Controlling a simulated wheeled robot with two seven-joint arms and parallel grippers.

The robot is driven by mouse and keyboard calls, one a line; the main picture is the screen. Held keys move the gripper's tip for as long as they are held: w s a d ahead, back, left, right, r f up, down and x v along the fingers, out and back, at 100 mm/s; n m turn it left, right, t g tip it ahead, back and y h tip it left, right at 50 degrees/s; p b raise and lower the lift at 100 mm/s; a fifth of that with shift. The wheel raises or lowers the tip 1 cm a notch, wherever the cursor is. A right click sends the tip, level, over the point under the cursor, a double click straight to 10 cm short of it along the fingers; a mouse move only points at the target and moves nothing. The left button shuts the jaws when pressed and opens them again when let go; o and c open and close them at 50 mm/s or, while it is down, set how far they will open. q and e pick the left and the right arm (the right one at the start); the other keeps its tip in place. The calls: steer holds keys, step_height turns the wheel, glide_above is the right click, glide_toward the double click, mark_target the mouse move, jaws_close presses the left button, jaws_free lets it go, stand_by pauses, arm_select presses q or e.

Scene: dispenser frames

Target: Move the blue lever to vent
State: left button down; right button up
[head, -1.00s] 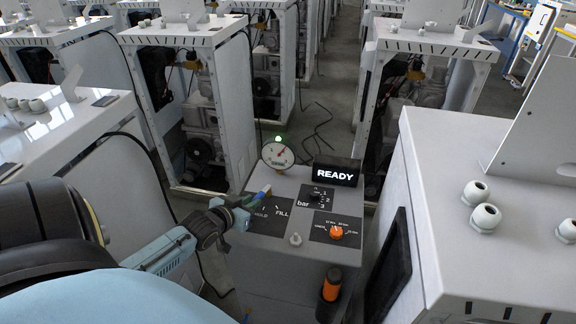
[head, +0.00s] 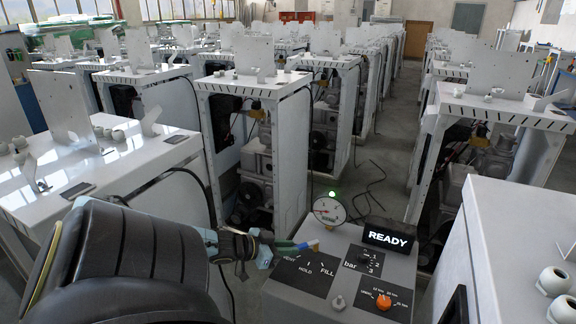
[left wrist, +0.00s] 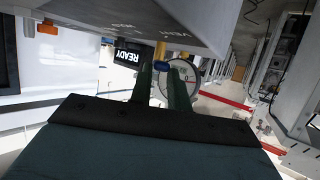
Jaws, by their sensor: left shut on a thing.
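The blue lever (head: 304,245) is at the back left of the grey dispenser panel (head: 340,285), above the dark plate (head: 308,269) marked VENT, HOLD and FILL. My left gripper (head: 288,245) reaches in from the left and is shut on the lever. Its fingers partly hide the lever, so I cannot tell exactly which mark it points at. In the left wrist view the blue lever (left wrist: 163,65) shows between my two dark green fingertips, with brass-coloured parts behind it. The READY display (head: 389,237) is lit. My right gripper is not in view.
A round gauge (head: 329,210) with a green lamp (head: 332,194) above it stands just behind the lever. A bar selector (head: 364,260) and an orange knob (head: 383,302) are on the panel's right. White cabinets (head: 124,165) stand close on the left, with another (head: 500,240) on the right.

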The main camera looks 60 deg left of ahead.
arm_select(q)
steer(key=c, duration=1.3)
jaws_free()
steer(key=shift+s, duration=0.1)
steer(key=p+v, duration=0.4)
steer(key=v, duration=0.9)
steer(key=shift+s+r, duration=0.1)
steer(key=shift+r, duration=0.05)
